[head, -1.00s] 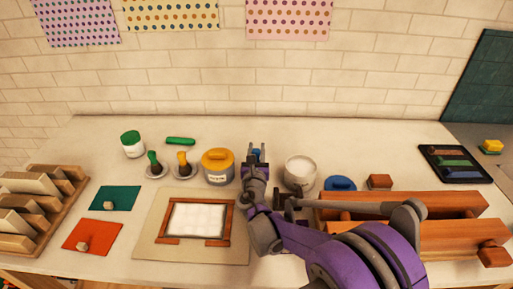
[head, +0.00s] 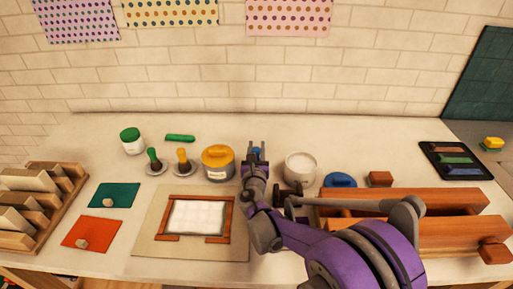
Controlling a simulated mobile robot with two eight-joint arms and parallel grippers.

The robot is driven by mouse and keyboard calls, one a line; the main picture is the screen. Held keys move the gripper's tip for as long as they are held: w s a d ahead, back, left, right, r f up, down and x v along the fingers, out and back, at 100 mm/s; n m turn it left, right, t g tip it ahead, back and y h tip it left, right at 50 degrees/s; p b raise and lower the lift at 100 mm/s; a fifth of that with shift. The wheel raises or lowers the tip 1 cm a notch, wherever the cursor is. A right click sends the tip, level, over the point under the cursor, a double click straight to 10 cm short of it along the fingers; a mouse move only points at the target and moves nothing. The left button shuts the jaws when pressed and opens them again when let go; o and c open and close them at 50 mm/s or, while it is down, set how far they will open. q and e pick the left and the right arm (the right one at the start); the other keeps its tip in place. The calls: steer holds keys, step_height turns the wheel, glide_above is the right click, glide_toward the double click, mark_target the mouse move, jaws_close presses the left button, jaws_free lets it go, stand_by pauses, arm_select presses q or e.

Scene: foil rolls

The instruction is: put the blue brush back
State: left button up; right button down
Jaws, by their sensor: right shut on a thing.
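My right gripper (head: 256,152) is over the back middle of the table, between the yellow-lidded jar (head: 217,161) and an open white pot (head: 300,167). It is shut on the blue brush (head: 256,151), of which only a small blue part shows between the fingers. The brush's lower part is hidden behind my gripper and wrist. A green brush (head: 153,158) and a yellow brush (head: 182,159) stand upright on small grey saucers at the left. Whether a saucer lies under the blue brush is hidden. My left gripper is out of view.
A blue lid (head: 341,180) lies beside the white pot. Wooden beams (head: 410,204) fill the right front. A framed white sheet (head: 198,217) lies at the front middle.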

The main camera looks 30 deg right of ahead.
steer(key=shift+f+b, duration=0.35)
steer(key=shift+f, duration=0.1)
stand_by(0.4)
steer(key=c, duration=0.5)
jaws_free()
steer(key=shift+o, duration=0.3)
steer(key=o, duration=0.4)
steer(key=shift+r, duration=0.15)
step_height(320, 180, up, 9)
steer(key=p, duration=0.6)
stand_by(0.3)
